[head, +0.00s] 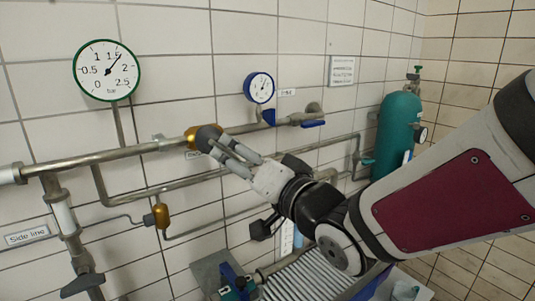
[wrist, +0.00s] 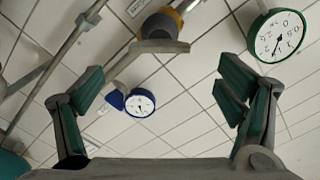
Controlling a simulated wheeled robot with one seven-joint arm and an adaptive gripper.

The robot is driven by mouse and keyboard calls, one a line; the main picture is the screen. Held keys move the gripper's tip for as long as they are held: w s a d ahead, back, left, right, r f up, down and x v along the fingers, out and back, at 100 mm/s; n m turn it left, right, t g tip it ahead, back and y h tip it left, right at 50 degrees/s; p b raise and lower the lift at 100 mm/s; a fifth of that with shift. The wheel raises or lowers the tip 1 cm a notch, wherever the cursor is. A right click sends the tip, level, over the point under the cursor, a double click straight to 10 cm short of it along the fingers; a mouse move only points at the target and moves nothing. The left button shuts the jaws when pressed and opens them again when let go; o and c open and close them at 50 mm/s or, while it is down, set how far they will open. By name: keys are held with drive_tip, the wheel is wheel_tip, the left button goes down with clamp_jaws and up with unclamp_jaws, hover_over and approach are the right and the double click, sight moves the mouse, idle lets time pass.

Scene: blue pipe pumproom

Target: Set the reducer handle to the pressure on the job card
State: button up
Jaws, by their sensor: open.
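The brass reducer (head: 193,136) sits on the upper grey pipe, with a grey handle (head: 207,138) facing me. In the wrist view the handle (wrist: 160,46) is a flat grey bar below the brass body (wrist: 163,22). My gripper (head: 222,148) is open with its fingertips close to the handle. In the wrist view the gripper (wrist: 162,75) has its fingers wide apart, with the handle ahead between them; I cannot tell whether they touch. The green-rimmed gauge (head: 107,70) reads a little above 1.5 bar; it also shows in the wrist view (wrist: 277,36).
A white printed sheet (head: 341,70) hangs on the wall, unreadable. A blue-rimmed gauge (head: 259,88) and blue lever valve (head: 312,123) are right of the reducer. A green cylinder (head: 398,134) stands farther right. A lower pipe and brass fitting (head: 161,215) run below.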

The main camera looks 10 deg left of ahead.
sight(223, 149)
drive_tip(key=shift+v, duration=2.6)
drive_tip(key=shift+s+a+b, duration=0.1)
drive_tip(key=shift+a+b, duration=0.1)
drive_tip(key=shift+b, duration=0.5)
drive_tip(key=shift+d+b, duration=0.3)
drive_tip(key=shift+b, duration=0.6)
drive_tip(key=p+x, duration=0.2)
drive_tip(key=x, duration=1.1)
drive_tip(key=shift+w+a, duration=0.3)
drive_tip(key=c, duration=1.2)
